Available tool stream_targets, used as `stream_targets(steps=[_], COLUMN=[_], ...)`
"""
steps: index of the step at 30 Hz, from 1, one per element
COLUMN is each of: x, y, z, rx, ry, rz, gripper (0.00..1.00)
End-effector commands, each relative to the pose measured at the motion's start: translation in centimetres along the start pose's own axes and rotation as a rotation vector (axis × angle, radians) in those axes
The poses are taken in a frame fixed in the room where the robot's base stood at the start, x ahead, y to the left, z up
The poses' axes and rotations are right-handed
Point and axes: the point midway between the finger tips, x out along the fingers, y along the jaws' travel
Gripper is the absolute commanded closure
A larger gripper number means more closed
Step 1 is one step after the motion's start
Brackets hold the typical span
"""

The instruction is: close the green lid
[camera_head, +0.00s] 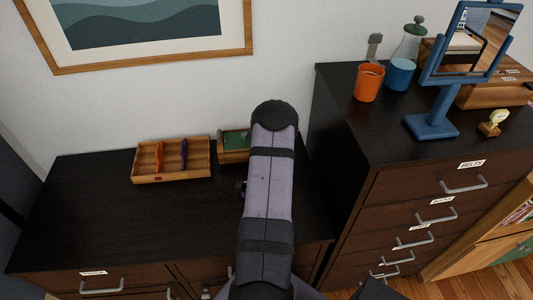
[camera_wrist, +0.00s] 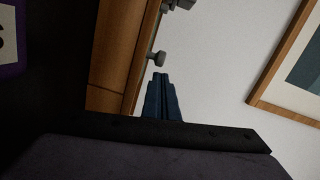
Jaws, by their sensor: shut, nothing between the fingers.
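A small wooden box with a green panel, the lid (camera_head: 236,141), stands at the back of the low dark dresser. My arm hides its right part, so I cannot tell the lid's angle. In the wrist view a wooden box (camera_wrist: 118,45) fills the upper left, with a grey knob (camera_wrist: 156,58) at its right edge. My gripper (camera_wrist: 160,76) shows there as two dark blue fingers, shut and empty, with tips just below the knob. I cannot tell whether they touch it. In the head view the fingers are hidden behind my arm.
A wooden divided tray (camera_head: 146,180) holding a purple item (camera_head: 184,154) sits left of the box. The low dresser top (camera_head: 110,225) is clear in front. The taller dresser at right bears an orange cup (camera_head: 368,84), a blue cup (camera_head: 400,75) and a blue-framed mirror (camera_head: 432,124).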

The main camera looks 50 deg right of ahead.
Motion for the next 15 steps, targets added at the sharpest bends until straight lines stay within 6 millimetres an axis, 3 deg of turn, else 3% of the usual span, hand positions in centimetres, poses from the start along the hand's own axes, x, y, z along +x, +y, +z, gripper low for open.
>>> stream_targets(steps=[5, 15], x=[-0.8, -7.0], y=[0.1, 0.4], z=[-3.5, -3.0], rx=[0.001, 0.003], ry=[0.019, 0.017], rz=[0.003, 0.006], gripper=[1.00, 1.00])
